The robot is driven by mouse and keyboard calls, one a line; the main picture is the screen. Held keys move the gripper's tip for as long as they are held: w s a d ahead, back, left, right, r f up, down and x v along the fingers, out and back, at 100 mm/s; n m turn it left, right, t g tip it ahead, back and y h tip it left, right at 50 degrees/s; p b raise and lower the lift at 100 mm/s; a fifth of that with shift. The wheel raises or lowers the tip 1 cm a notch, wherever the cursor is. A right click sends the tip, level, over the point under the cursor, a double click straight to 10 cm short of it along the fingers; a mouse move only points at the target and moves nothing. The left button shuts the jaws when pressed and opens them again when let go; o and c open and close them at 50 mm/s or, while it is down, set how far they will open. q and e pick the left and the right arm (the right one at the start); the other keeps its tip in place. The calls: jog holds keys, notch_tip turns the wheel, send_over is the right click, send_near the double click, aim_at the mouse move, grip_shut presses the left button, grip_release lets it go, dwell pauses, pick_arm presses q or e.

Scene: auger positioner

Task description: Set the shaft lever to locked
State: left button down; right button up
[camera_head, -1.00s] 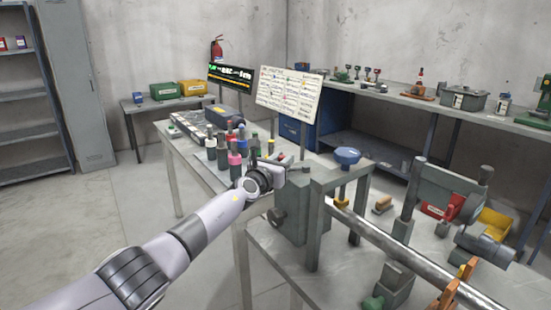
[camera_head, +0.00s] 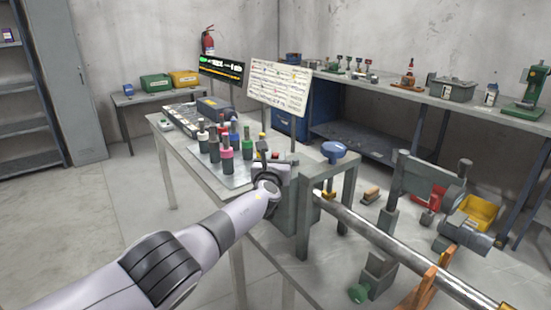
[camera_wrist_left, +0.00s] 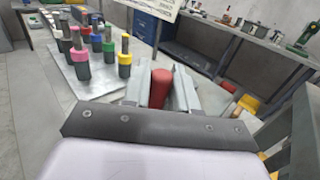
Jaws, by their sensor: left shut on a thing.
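My left gripper (camera_head: 274,168) is at the left side of the grey housing (camera_head: 299,215) at the end of the long steel shaft (camera_head: 400,252). In the left wrist view my left gripper (camera_wrist_left: 161,88) has its two fingers on either side of a red rounded grip (camera_wrist_left: 161,90), and it is shut on it. This red grip looks like the handle of the shaft lever. In the head view the gripper hides most of the lever, so its setting cannot be read. My right gripper is in neither view.
Several bottle-like tools with coloured collars (camera_head: 227,158) stand on a plate just left of the gripper. A grey frame with a blue knob (camera_head: 334,150) rises right of the housing. Orange supports (camera_head: 427,285) hold the shaft. A white chart board (camera_head: 280,86) stands behind.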

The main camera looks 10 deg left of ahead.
pick_arm(q)
jog(key=shift+d, duration=0.15)
jog(key=c, duration=1)
grip_release()
jog(key=shift+s, duration=0.15)
